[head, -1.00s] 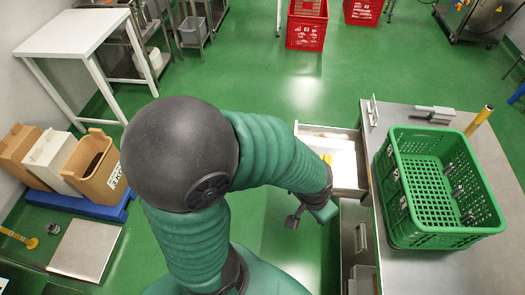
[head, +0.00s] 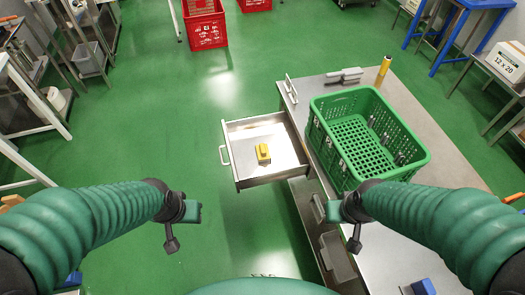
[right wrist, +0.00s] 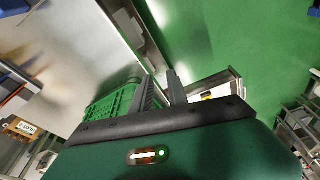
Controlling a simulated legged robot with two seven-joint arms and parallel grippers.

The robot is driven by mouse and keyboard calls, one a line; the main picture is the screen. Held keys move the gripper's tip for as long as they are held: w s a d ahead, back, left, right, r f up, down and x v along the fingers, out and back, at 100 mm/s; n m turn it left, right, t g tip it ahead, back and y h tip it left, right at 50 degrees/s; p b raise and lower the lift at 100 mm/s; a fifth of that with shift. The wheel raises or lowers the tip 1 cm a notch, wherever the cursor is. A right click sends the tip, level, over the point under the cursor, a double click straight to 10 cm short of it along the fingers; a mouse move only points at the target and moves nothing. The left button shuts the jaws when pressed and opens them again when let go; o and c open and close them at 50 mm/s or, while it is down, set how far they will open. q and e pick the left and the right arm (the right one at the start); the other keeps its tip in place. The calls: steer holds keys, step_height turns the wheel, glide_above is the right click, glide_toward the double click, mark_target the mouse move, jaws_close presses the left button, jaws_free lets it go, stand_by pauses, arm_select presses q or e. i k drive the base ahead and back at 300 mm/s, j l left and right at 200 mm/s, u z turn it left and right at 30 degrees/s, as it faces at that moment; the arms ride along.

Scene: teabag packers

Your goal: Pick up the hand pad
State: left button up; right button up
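A small yellow block (head: 263,154), which looks like the hand pad, lies in the open, shallow metal drawer (head: 244,131) in the head view. My left gripper (head: 180,222) hangs to the lower left of the drawer, apart from it. Its fingers are not clear. My right gripper (head: 346,222) is to the lower right of the drawer, in front of the green crate. In the right wrist view, its two fingers (right wrist: 160,80) stand apart with nothing between them. The drawer (right wrist: 212,86) shows beyond them, its contents unclear.
The green crate (head: 322,150) stands on the steel table (head: 445,150) right of the drawer. The green floor left of the drawer is clear. Red crates (head: 207,30) stand far back.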

mark_target(262, 153)
steer(key=i+j+z, duration=0.25)
steer(key=i+j, duration=0.2)
steer(key=j, duration=0.15)
steer(key=i+j+z, duration=0.15)
steer(key=j, duration=0.2)
steer(key=i+j+z, duration=0.1)
steer(key=j, duration=0.25)
steer(key=i+j+z, duration=0.15)
steer(key=i+j, duration=0.15)
steer(key=i+j+z, duration=0.1)
steer(key=j, duration=0.35)
steer(key=i+j+z, duration=0.15)
steer(key=j, duration=0.25)
